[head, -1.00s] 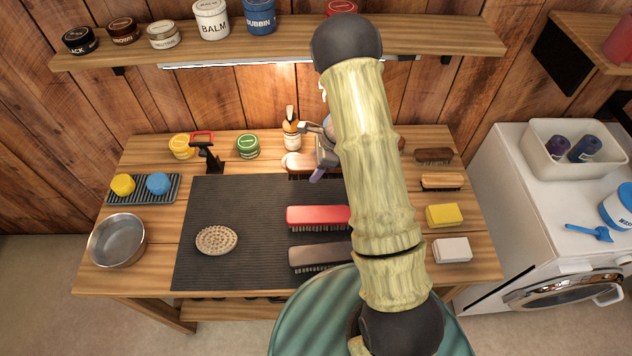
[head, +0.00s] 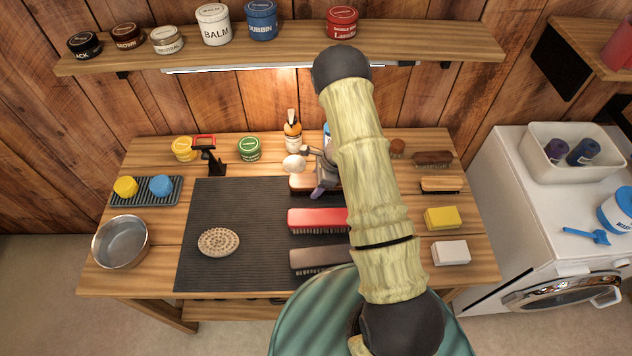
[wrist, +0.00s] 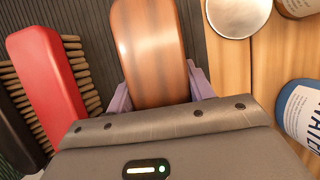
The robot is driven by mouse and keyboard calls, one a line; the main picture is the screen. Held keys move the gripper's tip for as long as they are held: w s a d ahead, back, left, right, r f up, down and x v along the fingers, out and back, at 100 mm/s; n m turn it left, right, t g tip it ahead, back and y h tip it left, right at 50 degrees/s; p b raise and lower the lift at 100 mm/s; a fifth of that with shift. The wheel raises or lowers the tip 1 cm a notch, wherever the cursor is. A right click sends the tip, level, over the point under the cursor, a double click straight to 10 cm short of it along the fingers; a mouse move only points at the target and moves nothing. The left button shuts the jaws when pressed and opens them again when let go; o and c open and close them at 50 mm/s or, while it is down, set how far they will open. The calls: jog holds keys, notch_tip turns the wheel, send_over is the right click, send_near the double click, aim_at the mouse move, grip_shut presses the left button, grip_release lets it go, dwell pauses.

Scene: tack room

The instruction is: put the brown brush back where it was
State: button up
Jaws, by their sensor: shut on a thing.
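The brown brush (head: 301,183) is at the back edge of the dark mat, above the red brush in the head view. Its glossy brown, striped back (wrist: 150,50) fills the upper middle of the wrist view. My gripper (head: 319,184) is shut on it, with purple fingers on both sides in the wrist view (wrist: 160,95). The forearm hides part of the brush in the head view. I cannot tell whether its bristles touch the mat. The red brush (head: 318,219) and a grey-brown brush (head: 318,259) lie in a column nearer me.
The dark ribbed mat (head: 235,270) has free room at left around a round pale brush (head: 218,241). A white round item (head: 293,163) and a bottle (head: 293,135) stand just behind the held brush.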

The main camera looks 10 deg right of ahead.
jog(key=shift+f, duration=0.2)
jog(key=o, duration=1.3)
jog(key=shift+r, duration=0.1)
jog(key=b+v, duration=0.2)
jog(key=v, duration=1)
jog(key=shift+s+r, duration=0.1)
jog(key=shift+r, duration=0.1)
